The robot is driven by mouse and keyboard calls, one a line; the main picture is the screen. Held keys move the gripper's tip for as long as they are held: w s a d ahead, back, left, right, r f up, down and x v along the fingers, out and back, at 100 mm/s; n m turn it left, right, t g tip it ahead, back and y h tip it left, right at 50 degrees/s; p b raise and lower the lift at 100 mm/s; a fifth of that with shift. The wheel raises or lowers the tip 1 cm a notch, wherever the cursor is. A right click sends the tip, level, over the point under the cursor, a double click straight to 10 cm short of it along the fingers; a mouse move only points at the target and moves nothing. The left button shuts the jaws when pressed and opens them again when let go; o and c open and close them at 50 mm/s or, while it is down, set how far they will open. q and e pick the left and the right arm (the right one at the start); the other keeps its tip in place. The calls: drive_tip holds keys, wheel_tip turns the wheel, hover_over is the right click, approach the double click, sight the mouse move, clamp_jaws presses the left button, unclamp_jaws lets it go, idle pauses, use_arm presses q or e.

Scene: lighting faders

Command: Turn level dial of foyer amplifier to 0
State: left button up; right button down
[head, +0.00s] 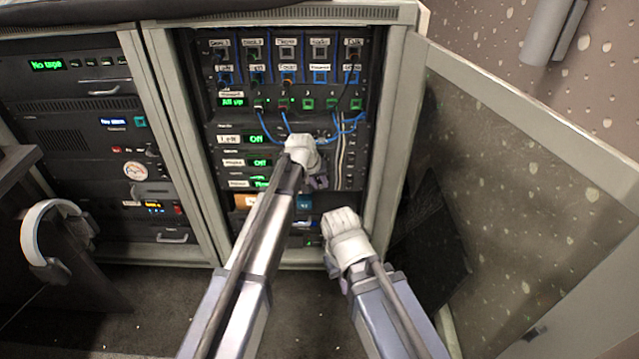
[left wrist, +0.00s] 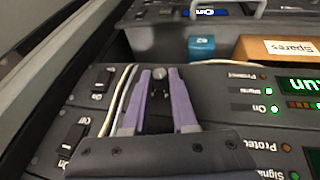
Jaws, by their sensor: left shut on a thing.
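My left gripper (head: 317,181) reaches the lower part of the open rack, at the bottom one of several amplifier panels with green displays (head: 262,183). In the left wrist view, its two purple fingers (left wrist: 159,80) are closed around a small grey round dial (left wrist: 158,73). The dial's scale and pointer cannot be read there, and in the head view the gripper hides it. The amplifier panel (left wrist: 215,95) has a green display cut off at the right edge. Its name label is too small to read. My right gripper (head: 343,218) hangs lower right before the rack; its fingers are not clear.
Blue patch cables (head: 335,128) hang above the left gripper. Black rocker switches (left wrist: 73,140) and pale cables lie beside the fingers. A "Spares" box (left wrist: 275,50) and a blue box (left wrist: 201,46) sit below the amplifier. An open door (head: 530,170) stands right; headphones (head: 40,235) hang left.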

use_arm(q)
clamp_jaws()
drive_tip(key=shift+f, duration=0.1)
drive_tip(key=shift+a+f+n+h+b, duration=0.1)
drive_tip(key=shift+a+n+h+b, duration=0.15)
drive_tip(key=shift+h+b, duration=0.95)
drive_tip(key=shift+a+f+n+h+b, duration=0.15)
drive_tip(key=shift+n+h+b, duration=0.05)
drive_tip(key=shift+h+b, duration=0.95)
drive_tip(key=shift+a+f+n+h+b, duration=0.1)
drive_tip(key=shift+a+n+h+b, duration=0.15)
drive_tip(key=shift+h+b, duration=0.9)
